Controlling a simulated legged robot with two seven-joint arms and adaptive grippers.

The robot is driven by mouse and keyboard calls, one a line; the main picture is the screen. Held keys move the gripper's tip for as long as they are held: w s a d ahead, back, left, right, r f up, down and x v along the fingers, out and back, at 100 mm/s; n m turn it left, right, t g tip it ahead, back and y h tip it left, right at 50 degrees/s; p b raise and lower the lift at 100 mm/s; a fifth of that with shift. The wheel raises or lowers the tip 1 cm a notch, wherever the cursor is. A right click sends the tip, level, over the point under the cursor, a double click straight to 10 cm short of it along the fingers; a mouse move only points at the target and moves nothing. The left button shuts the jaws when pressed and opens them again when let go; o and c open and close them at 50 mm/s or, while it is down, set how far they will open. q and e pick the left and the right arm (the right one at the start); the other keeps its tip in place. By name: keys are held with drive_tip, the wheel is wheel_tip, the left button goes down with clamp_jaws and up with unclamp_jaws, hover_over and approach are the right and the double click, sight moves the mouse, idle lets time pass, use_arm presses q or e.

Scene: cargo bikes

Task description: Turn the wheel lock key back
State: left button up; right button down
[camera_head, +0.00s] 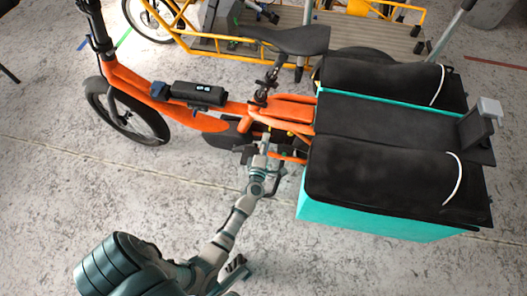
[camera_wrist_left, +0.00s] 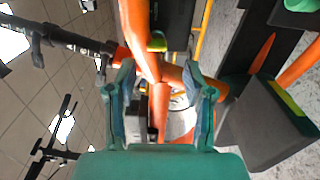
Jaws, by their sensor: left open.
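The orange cargo bike (camera_head: 190,122) stands across the head view with its front wheel at the left. My left gripper (camera_head: 265,165) reaches up to the frame below the saddle, just left of the teal-sided cargo box. In the left wrist view, my left gripper (camera_wrist_left: 158,75) is open, with its green fingers on either side of the orange frame tubes (camera_wrist_left: 150,60). A small dark block (camera_wrist_left: 135,112) shows between the fingers; I cannot tell whether it is part of the wheel lock. The key cannot be made out in either view.
The black saddle (camera_head: 290,40) is above the work area. Black bags (camera_head: 380,175) and the teal cargo box side (camera_head: 380,222) lie close to the right. A yellow cargo bike (camera_head: 215,45) stands behind. The concrete floor (camera_head: 100,195) at left is clear.

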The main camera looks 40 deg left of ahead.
use_arm(q)
drive_tip(key=v, duration=0.5)
drive_tip(key=shift+s+d, duration=0.15)
drive_tip(key=shift+s, duration=0.2)
